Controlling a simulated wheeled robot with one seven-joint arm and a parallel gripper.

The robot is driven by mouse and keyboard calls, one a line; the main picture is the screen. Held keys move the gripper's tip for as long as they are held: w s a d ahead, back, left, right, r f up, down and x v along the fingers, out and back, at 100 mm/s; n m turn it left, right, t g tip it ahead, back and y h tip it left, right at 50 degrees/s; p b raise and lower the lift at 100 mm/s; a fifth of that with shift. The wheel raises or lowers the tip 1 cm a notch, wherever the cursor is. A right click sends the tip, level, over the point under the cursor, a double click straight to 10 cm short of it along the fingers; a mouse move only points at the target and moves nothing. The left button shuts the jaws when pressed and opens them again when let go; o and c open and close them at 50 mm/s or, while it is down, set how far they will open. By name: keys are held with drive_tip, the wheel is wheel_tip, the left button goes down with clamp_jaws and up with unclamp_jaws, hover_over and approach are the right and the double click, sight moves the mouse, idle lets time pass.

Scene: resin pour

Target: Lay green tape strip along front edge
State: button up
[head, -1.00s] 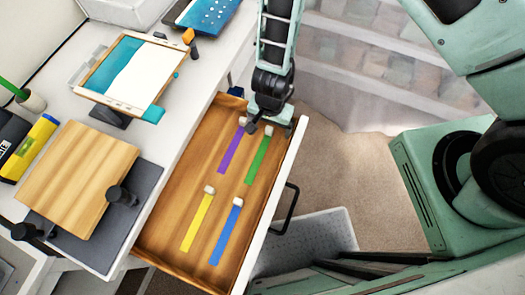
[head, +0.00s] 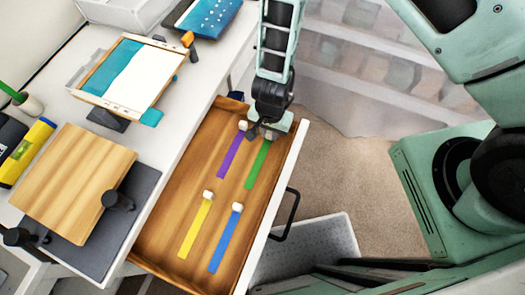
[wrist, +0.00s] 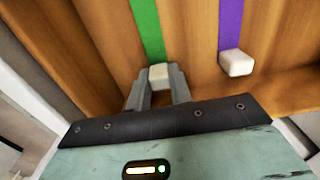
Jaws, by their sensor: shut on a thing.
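The green tape strip (head: 258,165) lies flat in the open wooden drawer, with a small white block at its upper end. In the wrist view the green strip (wrist: 147,30) runs away from my gripper (wrist: 158,82). My gripper is shut on the white block (wrist: 160,73) of the green strip. In the head view my gripper (head: 262,133) is at the drawer's far end and hides that block. The wooden board (head: 72,180) rests on a dark grey mat on the table, with black clamps beside it.
The drawer (head: 170,225) also holds a purple strip (head: 231,158), a yellow strip (head: 195,228) and a blue strip (head: 224,240), each with a white block. A tilted framed panel (head: 130,75) and a yellow level (head: 27,150) are on the table.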

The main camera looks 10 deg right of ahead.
drive_tip(key=shift+r+p, duration=0.95)
drive_tip(key=shift+r, duration=0.1)
wheel_tip(320, 180, up, 6)
drive_tip(key=p, duration=0.5)
drive_tip(key=shift+p, duration=0.35)
